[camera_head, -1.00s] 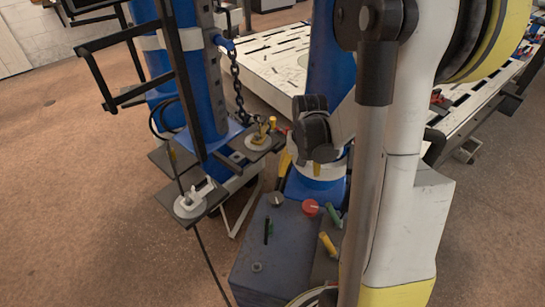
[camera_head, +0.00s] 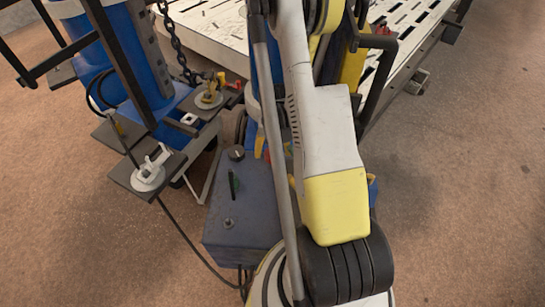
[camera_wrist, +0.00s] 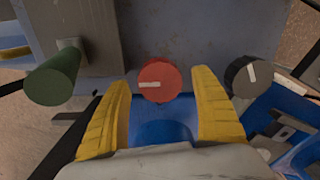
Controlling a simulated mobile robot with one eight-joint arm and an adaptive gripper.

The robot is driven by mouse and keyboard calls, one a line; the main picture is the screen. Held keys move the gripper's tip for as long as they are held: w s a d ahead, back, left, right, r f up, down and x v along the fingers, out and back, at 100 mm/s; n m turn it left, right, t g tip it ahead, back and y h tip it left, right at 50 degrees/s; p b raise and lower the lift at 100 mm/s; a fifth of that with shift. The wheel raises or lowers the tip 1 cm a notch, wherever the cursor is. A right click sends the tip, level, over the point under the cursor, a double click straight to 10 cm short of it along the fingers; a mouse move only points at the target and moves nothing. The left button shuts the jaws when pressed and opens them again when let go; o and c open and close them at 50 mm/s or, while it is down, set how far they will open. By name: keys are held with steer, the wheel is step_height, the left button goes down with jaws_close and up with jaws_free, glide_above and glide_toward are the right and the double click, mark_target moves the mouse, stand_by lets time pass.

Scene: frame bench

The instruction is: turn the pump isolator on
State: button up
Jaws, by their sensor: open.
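In the wrist view a round red knob (camera_wrist: 160,80) with a white mark sits on the grey-blue control box (camera_wrist: 200,45). Its mark lies nearly level, towards the left. A dark grey knob (camera_wrist: 243,76) with a white, near-upright mark is to its right, and a green cylindrical handle (camera_wrist: 53,78) is to its left. No readable label shows which one is the pump isolator. My gripper (camera_wrist: 162,82) is open, its yellow fingers on either side of the red knob; contact cannot be told. In the head view my arm hides the red knob; the grey knob (camera_head: 236,153) shows.
The box top also carries a black handle (camera_head: 233,184) and a small round fitting (camera_head: 228,223). A blue column with a chain (camera_head: 176,45) and dark plates with white fittings (camera_head: 149,176) stand at left. A slotted white table (camera_head: 215,25) lies behind. Floor at right is clear.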

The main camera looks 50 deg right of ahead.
steer(key=shift+f, duration=0.55)
steer(key=shift+c, duration=0.2)
steer(key=c, duration=1.2)
steer(key=shift+o, duration=0.2)
